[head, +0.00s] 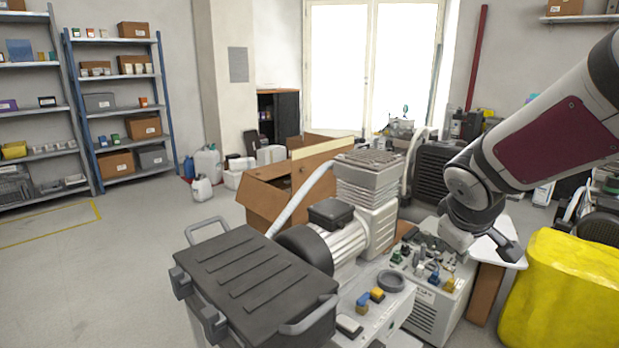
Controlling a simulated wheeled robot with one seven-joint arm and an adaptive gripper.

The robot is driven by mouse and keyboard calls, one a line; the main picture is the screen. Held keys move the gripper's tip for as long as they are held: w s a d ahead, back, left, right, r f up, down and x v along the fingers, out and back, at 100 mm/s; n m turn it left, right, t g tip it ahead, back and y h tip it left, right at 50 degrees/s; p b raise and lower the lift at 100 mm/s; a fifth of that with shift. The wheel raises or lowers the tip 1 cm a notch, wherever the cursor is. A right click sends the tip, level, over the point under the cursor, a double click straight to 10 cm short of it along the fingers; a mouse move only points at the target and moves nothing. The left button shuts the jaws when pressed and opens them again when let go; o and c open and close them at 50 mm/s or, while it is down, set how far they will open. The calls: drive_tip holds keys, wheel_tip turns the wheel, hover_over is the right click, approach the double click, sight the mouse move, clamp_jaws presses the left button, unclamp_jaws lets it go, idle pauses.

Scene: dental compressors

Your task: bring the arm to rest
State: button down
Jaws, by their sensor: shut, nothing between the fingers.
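My arm comes in from the right edge and bends down at a grey joint. My gripper (514,255) is the dark end below that joint, seen small and at an angle. It looks shut, and I see nothing held in it. In the picture it lies in front of a white board (487,251), to the right of a compressor unit with small coloured fittings (430,290). I cannot tell whether it touches the board.
A dark-lidded case (250,275) and a compressor motor (335,235) fill the front middle. A yellow wrapped bulk (565,290) is at lower right. An open cardboard box (270,200) stands behind. Shelves (120,100) are at left, with clear floor (110,270) before them.

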drive_tip(key=s+a+m+g+y, duration=0.1)
drive_tip(key=s+a+m+g, duration=0.15)
drive_tip(key=s, duration=0.95)
drive_tip(key=s+a+m+g+y, duration=0.1)
drive_tip(key=s+a+y, duration=0.15)
drive_tip(key=s, duration=0.85)
drive_tip(key=s+a+m+g, duration=0.2)
drive_tip(key=s+a, duration=0.2)
drive_tip(key=s, duration=0.8)
wheel_tip(320, 180, up, 29)
drive_tip(key=t+p, duration=0.3)
drive_tip(key=p, duration=2.3)
drive_tip(key=shift+w+d+p, duration=0.25)
drive_tip(key=shift+d+p, duration=0.1)
drive_tip(key=shift+p, duration=0.05)
drive_tip(key=shift+t, duration=0.25)
